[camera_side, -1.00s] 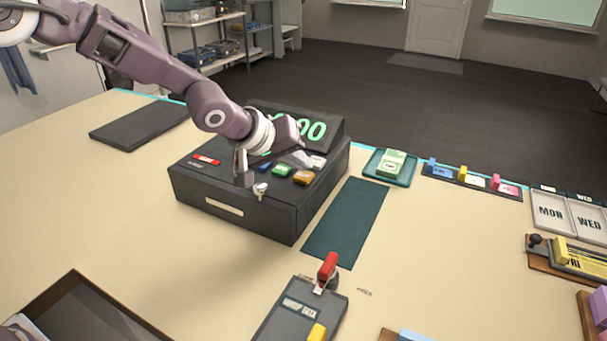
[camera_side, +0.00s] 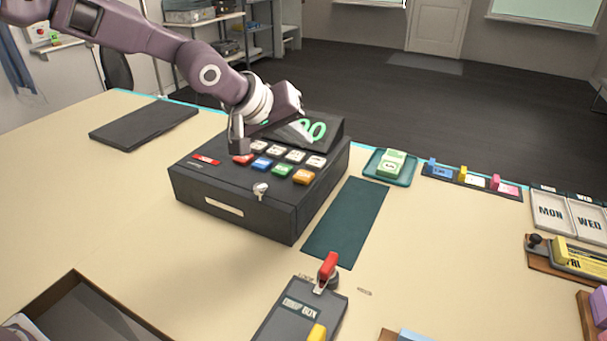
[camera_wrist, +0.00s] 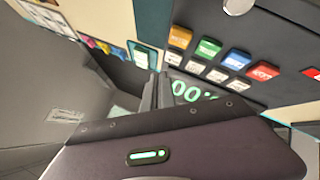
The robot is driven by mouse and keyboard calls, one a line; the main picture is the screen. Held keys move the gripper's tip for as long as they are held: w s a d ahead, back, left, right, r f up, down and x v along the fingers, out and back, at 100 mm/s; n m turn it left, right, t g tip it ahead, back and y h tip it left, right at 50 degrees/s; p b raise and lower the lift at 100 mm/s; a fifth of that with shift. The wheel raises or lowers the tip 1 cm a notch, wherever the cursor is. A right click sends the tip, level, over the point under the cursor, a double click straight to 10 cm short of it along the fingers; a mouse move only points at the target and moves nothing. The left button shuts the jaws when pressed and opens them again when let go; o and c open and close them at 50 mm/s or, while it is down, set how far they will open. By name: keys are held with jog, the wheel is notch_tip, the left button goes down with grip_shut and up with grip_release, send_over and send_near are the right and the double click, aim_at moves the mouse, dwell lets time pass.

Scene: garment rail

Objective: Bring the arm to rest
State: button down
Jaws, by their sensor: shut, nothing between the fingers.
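My gripper (camera_side: 238,147) is above the back left part of the dark cash register (camera_side: 235,208) in the side view, shut and empty. It is near the register's coloured keys (camera_side: 272,165) and partly covers the display (camera_side: 312,130) with its green digits. In the wrist view the gripper's fingers (camera_wrist: 158,88) point toward the display, and the coloured keys (camera_wrist: 222,54) lie at upper right. The register's drawer front is flush, and a silver key (camera_side: 260,190) sits in its top front edge.
A teal tray (camera_side: 375,176) with banknotes, a dark green mat (camera_side: 347,222) and a row of coloured clips (camera_side: 470,180) lie to the right. The table's left side holds a dark flat pad (camera_side: 145,124).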

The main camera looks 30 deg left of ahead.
dwell(0.7)
jog(key=s+a+r+m+y, duration=0.1)
jog(key=s+a+r, duration=0.15)
jog(key=s, duration=0.35)
jog(key=s+a+r+m+g+y, duration=0.1)
jog(key=s+a+r, duration=0.1)
jog(key=s+a, duration=0.25)
jog(key=s+a+r+m+y, duration=0.1)
jog(key=s+a+r, duration=0.2)
jog(key=s, duration=0.3)
jog(key=s+a+f+m+g, duration=0.1)
jog(key=s+f, duration=0.1)
jog(key=s, duration=0.9)
jog(key=s+a+f+m+g, duration=0.1)
jog(key=s+a+f, duration=0.1)
jog(key=s, duration=0.9)
jog(key=shift+a, duration=0.2)
